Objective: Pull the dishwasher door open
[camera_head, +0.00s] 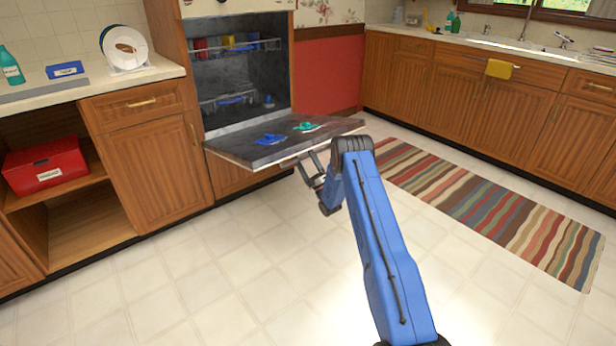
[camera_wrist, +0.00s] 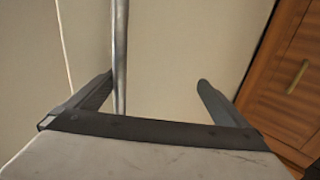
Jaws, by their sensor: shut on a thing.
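The dishwasher door (camera_head: 238,147) is swung down and lies nearly flat, its inner face up. The open dishwasher cavity (camera_head: 275,85) behind it shows racks with colored items. My gripper (camera_head: 314,172) is at the door's front edge, below and to the right of its middle. The wrist view shows a metal handle bar (camera_wrist: 119,55) between the two fingers (camera_wrist: 154,85), close against the left finger. The contact itself is partly hidden in the head view.
A blue item (camera_head: 271,139) and a green item (camera_head: 306,126) lie on the door. Wooden cabinets (camera_head: 155,150) stand to the left, with a red box (camera_head: 46,165) on an open shelf. A striped rug (camera_head: 490,207) lies to the right. The tiled floor in front is clear.

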